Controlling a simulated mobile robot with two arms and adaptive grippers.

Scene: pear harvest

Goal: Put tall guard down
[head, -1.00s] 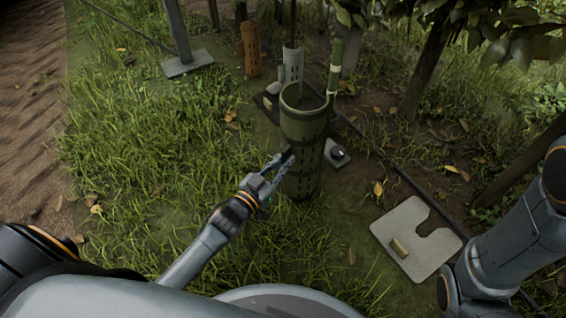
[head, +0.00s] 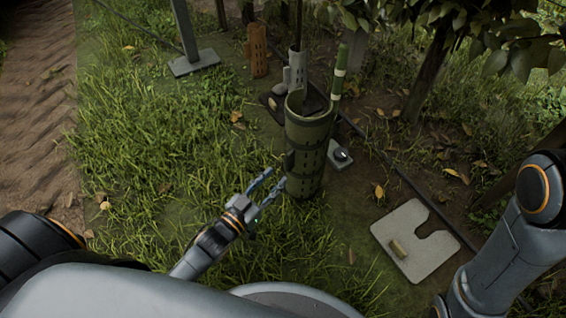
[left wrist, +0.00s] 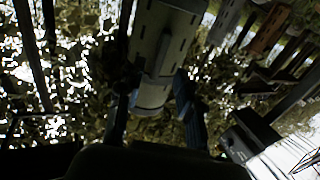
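The tall guard (head: 306,150) is an olive-green slotted tube. In the head view it stands upright on the grass, right of my left gripper. My left gripper (head: 272,183) is open, its fingers pointing at the guard's lower part with a small gap between. In the left wrist view the guard (left wrist: 160,55) shows as a pale tube beyond and between the spread fingers of the left gripper (left wrist: 155,108). My right arm comes in at the right edge of the head view, but its gripper is not visible.
Behind the guard stand a grey slotted guard (head: 297,68), an orange-brown one (head: 257,50) and a green-and-white post (head: 339,72). A notched pale board (head: 415,240) lies at right. A small grey block (head: 340,154) is close beside the guard. Grass at left is open.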

